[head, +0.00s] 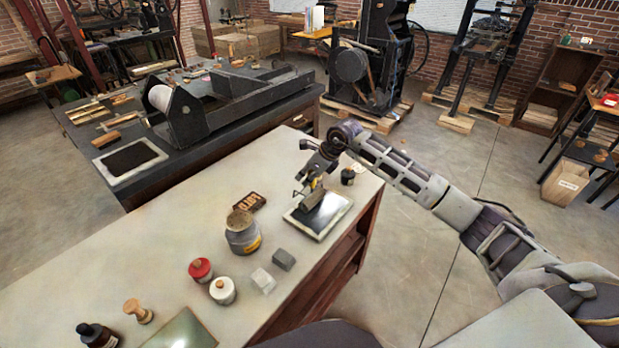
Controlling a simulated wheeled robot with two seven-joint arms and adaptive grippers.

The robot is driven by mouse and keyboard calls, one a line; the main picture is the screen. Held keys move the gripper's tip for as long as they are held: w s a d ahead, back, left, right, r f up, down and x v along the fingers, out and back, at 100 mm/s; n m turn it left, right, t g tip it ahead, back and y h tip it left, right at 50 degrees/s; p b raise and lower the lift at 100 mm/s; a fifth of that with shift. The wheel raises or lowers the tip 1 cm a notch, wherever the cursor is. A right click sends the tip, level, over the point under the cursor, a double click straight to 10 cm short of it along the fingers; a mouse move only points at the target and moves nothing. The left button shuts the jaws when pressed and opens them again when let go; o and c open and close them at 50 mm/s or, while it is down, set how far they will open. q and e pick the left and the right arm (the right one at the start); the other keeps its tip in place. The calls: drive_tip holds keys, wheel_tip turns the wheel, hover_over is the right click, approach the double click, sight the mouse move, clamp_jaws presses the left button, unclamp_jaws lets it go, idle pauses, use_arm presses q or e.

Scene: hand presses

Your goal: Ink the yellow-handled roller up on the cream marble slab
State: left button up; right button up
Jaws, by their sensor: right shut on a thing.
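The cream marble slab (303,227) lies near the right edge of the light bench, with a dark ink patch on its top. My right gripper (314,186) is above the slab's far left part, pointing down and shut on the roller. A bit of the roller's yellow handle (314,184) shows between the fingers. The roller's grey cylinder (313,199) is low over the dark patch; I cannot tell whether it touches. The fingers hide most of the handle. My left gripper is not in view.
A small dark jar (347,176) stands close behind the slab. Red-lidded (200,269) and white (222,290) jars stand nearer. The bench's far left is clear.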

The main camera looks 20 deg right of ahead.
sight(315, 180)
drive_tip(key=shift+s, duration=0.1)
idle(0.3)
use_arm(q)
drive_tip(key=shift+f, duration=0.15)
use_arm(e)
drive_tip(key=shift+s+d+r, duration=0.1)
drive_tip(key=shift+s+d, duration=0.35)
drive_tip(key=shift+s, duration=0.25)
drive_tip(key=shift+s+d+r, duration=0.1)
drive_tip(key=shift+s+d, duration=0.35)
drive_tip(key=shift+s, duration=0.25)
drive_tip(key=shift+f, duration=0.1)
drive_tip(key=shift+s+d, duration=0.25)
drive_tip(key=shift+s, duration=0.1)
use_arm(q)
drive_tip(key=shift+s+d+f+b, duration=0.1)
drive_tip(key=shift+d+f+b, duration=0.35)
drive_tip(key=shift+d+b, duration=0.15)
use_arm(e)
drive_tip(key=shift+s+d, duration=0.35)
drive_tip(key=shift+s, duration=0.25)
drive_tip(key=shift+s+d, duration=0.3)
drive_tip(key=shift+s, duration=0.25)
drive_tip(key=shift+w+a, duration=0.1)
